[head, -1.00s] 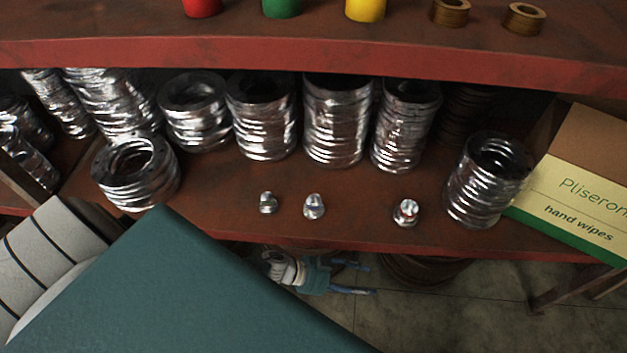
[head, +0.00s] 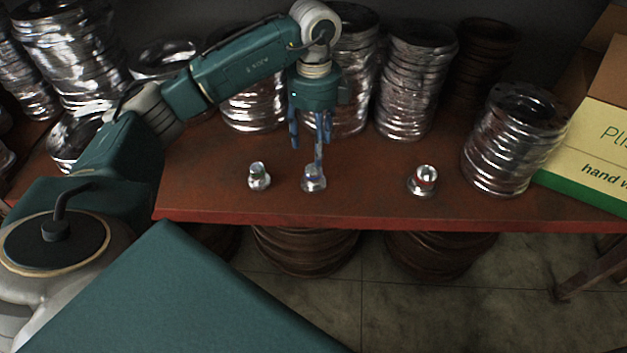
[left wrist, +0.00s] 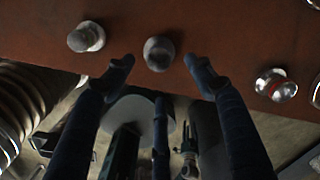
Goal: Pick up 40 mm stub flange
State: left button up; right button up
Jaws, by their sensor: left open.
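I cannot read which is 40 mm. My left gripper (head: 309,142) is open and empty, its blue fingers pointing down just above the middle flange. In the left wrist view the middle flange (left wrist: 158,53) shows between and slightly beyond the spread fingertips (left wrist: 160,66); the left (left wrist: 86,37) and red-marked (left wrist: 275,85) flanges lie outside them. My right gripper is not in view.
Stacks of large metal flanges (head: 415,85) stand behind the row, close to my left arm. Another stack (head: 512,140) and a hand wipes box (head: 590,150) stand at right. The shelf's front edge (head: 400,222) is close; the shelf between middle and right flanges is clear.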

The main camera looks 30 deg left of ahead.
aim_at(314, 169)
pick_arm(q)
notch_tip(314, 169, down, 9)
jog(key=shift+s+f+b, duration=0.15)
jog(key=shift+b, duration=0.4)
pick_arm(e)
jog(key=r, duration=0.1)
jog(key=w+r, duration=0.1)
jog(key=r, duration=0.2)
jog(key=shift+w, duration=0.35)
pick_arm(q)
jog(key=shift+c, duration=0.5)
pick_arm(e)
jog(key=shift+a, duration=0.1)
pick_arm(q)
grip_shut()
